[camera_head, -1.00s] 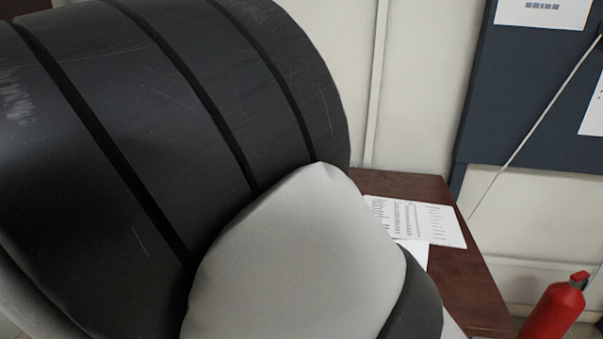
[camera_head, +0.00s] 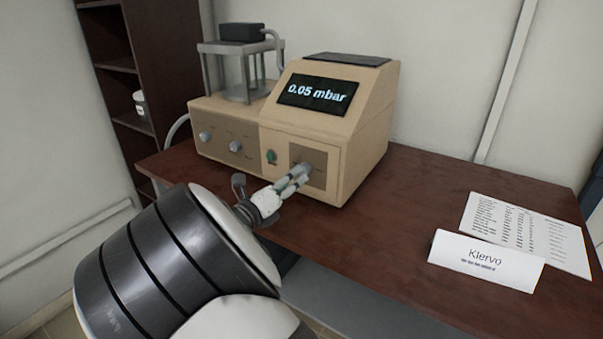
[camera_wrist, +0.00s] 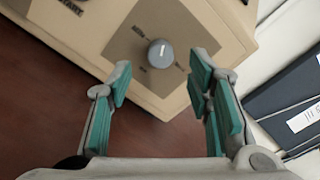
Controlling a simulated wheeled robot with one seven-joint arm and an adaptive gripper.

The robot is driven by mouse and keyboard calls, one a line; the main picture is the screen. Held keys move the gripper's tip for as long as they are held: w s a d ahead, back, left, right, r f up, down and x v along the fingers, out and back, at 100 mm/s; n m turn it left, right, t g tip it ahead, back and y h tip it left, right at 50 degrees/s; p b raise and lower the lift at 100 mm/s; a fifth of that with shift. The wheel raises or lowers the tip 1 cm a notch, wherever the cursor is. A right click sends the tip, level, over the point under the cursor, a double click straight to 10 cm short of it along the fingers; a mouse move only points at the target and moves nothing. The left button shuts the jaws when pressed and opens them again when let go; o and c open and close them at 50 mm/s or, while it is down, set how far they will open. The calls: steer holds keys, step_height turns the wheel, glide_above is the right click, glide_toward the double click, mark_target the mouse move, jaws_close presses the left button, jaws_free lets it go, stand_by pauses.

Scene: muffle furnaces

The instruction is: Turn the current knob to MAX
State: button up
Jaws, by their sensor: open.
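A beige machine (camera_head: 366,150) stands on a dark red-brown table, and its screen (camera_head: 318,93) reads "0.05 mbar". On its lower right front is a square grey-brown panel with a round grey knob. In the wrist view this knob (camera_wrist: 160,53) carries a pale pointer line and has small labels around it, too small to read surely. My gripper (camera_wrist: 160,80) is open, with its green-padded fingers on either side of the knob in the picture and empty between them. In the head view my gripper (camera_head: 300,174) is at the panel and hides most of the knob. Contact cannot be told.
Two more knobs (camera_head: 235,146) and a green switch (camera_head: 271,157) sit left of the panel. A glass chamber (camera_head: 236,75) stands on the machine's left part. A "Klervo" card (camera_head: 485,262) and a printed sheet (camera_head: 528,232) lie to the right. The table between is clear.

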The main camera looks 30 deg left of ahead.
mark_target(305, 169)
steer(key=shift+w+d, duration=0.15)
steer(key=shift+w, duration=1.2)
steer(key=shift+w+d, duration=0.1)
steer(key=shift+w, duration=1.2)
jaws_close()
